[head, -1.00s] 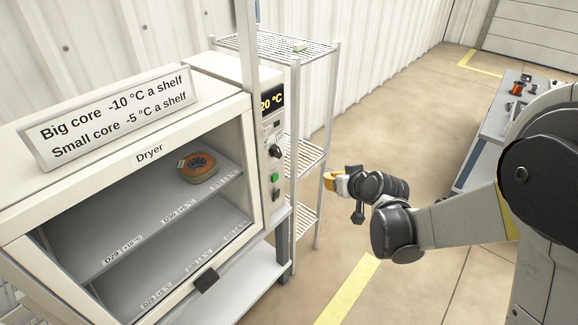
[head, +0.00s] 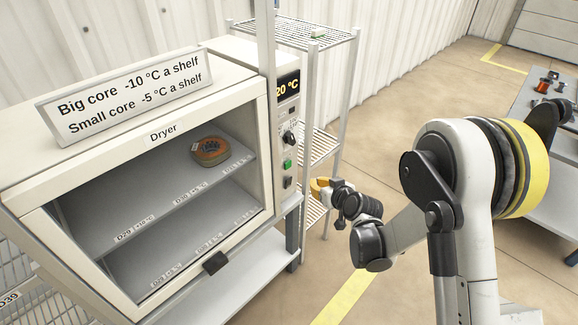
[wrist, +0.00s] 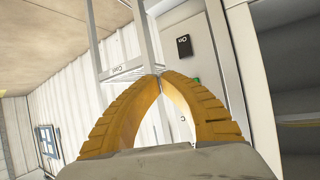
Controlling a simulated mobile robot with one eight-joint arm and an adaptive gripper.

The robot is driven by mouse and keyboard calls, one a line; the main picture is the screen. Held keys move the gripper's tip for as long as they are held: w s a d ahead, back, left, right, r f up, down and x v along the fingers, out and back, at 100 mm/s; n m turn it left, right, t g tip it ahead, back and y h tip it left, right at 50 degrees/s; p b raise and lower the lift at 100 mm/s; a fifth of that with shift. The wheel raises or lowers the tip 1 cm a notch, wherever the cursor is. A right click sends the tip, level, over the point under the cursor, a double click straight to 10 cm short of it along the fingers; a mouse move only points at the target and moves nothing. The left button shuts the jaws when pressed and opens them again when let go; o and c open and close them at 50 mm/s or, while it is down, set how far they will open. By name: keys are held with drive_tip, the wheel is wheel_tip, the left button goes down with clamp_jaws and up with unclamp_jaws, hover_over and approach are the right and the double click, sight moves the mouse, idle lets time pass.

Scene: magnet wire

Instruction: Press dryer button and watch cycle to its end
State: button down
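The dryer (head: 160,135) stands at the left with its window facing me. A round orange-brown core (head: 209,151) lies on its upper shelf. Its side panel carries a display (head: 288,86) reading "20 °C", partly cut off by a post, a dark knob (head: 290,138), a green button (head: 287,164) and a black switch (head: 287,182) below it. My gripper (head: 318,188) is just right of the panel, low and apart from it. In the wrist view the yellow fingers (wrist: 160,77) meet at their tips with nothing between them. The green button (wrist: 196,81) shows partly behind the right finger.
A wire rack (head: 318,140) stands close behind my gripper, beside the dryer, with a small pale item (head: 318,32) on top. A sign with core temperatures (head: 125,98) stands on the dryer. A workbench (head: 530,95) is at the right. The floor between is clear.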

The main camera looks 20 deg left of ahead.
drive_tip(key=shift+w+a, duration=0.55)
drive_tip(key=shift+a, duration=0.75)
drive_tip(key=shift+w+a, duration=0.5)
drive_tip(key=shift+a, duration=0.75)
drive_tip(key=shift+w+a, duration=0.55)
drive_tip(key=shift+a, duration=0.75)
drive_tip(key=shift+w+a, duration=0.15)
drive_tip(key=shift+a, duration=0.2)
drive_tip(key=shift+w+a, duration=0.15)
drive_tip(key=shift+a, duration=0.25)
drive_tip(key=shift+s+d, duration=0.3)
drive_tip(key=shift+d, duration=0.5)
drive_tip(key=shift+d, duration=0.1)
drive_tip(key=d, duration=0.1)
drive_tip(key=s+d, duration=0.1)
drive_tip(key=d, duration=0.1)
drive_tip(key=s+d, duration=0.1)
drive_tip(key=shift+d, duration=0.2)
